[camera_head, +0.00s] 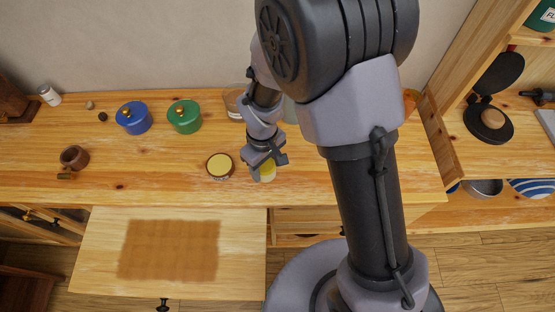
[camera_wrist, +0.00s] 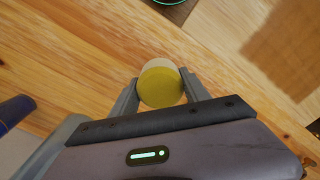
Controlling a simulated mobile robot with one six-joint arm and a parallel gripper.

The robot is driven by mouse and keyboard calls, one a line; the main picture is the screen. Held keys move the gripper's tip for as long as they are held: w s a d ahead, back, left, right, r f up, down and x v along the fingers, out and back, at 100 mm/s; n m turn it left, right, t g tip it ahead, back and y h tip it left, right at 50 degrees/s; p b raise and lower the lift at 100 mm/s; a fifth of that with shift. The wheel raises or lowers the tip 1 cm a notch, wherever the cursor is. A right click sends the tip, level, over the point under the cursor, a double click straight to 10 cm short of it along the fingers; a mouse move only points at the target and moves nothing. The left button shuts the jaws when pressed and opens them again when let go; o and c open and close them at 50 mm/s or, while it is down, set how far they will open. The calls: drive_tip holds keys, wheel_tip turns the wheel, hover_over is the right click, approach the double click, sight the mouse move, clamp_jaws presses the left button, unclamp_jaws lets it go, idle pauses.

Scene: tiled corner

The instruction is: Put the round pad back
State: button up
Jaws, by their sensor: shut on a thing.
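My gripper (camera_wrist: 160,88) is shut on a small round yellow piece with a pale band (camera_wrist: 162,88), which I take to be the round pad. The held pad (camera_head: 267,173) shows yellow under my gripper (camera_head: 264,168) in the head view, over the front part of the wooden counter. I cannot tell whether it touches the counter. Just left of it lies a shallow round tin (camera_head: 219,166) with a yellow top and dark rim. My gripper's own body hides part of the counter in the wrist view.
A brown mug (camera_head: 74,157) is at the far left. A pulled-out board (camera_head: 100,245) with a brown patch juts out below the counter. Shelves (camera_head: 440,140) stand at the right.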

drive_tip(key=w+d, duration=0.3)
drive_tip(key=w, duration=0.1)
drive_tip(key=shift+d+f, duration=0.15)
drive_tip(key=shift+f, duration=0.1)
drive_tip(key=shift+w+d+f+b, duration=0.1)
drive_tip(key=shift+d+f+b, duration=0.05)
drive_tip(key=shift+b, duration=0.15)
drive_tip(key=shift+f+b, duration=0.75)
drive_tip(key=shift+f, duration=1)
drive_tip(key=o, duration=1.2)
